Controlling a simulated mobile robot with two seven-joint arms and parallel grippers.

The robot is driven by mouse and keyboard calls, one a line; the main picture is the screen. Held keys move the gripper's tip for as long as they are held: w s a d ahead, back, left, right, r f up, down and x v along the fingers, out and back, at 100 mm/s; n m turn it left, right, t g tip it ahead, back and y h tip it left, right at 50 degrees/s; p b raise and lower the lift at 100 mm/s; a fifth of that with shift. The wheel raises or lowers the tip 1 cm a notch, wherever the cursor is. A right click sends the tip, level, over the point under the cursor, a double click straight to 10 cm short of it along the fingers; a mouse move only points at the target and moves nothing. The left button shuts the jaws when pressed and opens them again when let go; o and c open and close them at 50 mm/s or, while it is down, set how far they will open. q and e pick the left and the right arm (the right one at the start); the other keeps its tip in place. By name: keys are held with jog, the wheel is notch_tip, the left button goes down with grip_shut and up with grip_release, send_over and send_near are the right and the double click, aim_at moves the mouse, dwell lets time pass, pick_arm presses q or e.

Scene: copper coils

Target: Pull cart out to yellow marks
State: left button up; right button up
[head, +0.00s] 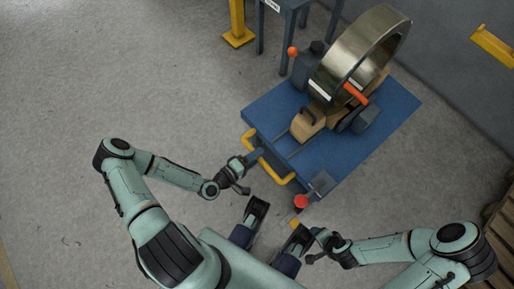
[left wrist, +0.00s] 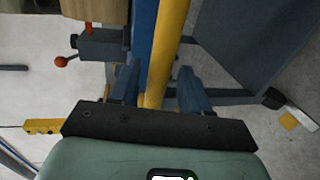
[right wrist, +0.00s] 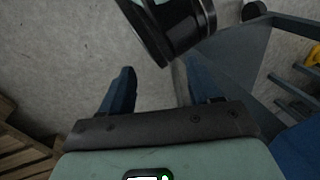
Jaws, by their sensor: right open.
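The blue cart (head: 340,155) carries a large metal coil (head: 345,58) on a wooden cradle. A yellow handle (head: 277,174) runs along its near-left edge. My left gripper (head: 251,158) is at this handle. In the left wrist view the yellow bar (left wrist: 167,50) passes between my left fingers (left wrist: 160,82); whether they press on it is unclear. My right gripper (head: 308,250) is open and empty, apart from the cart, with its fingers spread in the right wrist view (right wrist: 158,75). A small yellow floor mark (head: 292,223) shows near the cart's front corner.
A red-knobbed lever (head: 301,202) stands at the cart's near corner. A dark table (head: 285,8) and a yellow post (head: 238,35) are behind. A wall closes off the right, with wooden pallets (head: 500,230) at the right edge. The floor at left is clear.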

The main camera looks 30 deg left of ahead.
dwell(0.4)
pick_arm(q)
jog(key=p+v, duration=0.1)
jog(key=v, duration=1.2)
jog(key=shift+s, duration=0.2)
pick_arm(e)
jog(key=shift+s+a+r+g, duration=0.15)
jog(key=shift+s+a+r, duration=0.1)
jog(key=shift+s+r, duration=0.25)
jog(key=shift+s+a+r+g, duration=0.15)
jog(key=shift+s+a+r, duration=0.15)
jog(key=shift+s, duration=0.3)
pick_arm(q)
jog(key=shift+d+p, duration=0.1)
jog(key=shift+p, duration=0.2)
pick_arm(e)
jog(key=shift+r, duration=0.15)
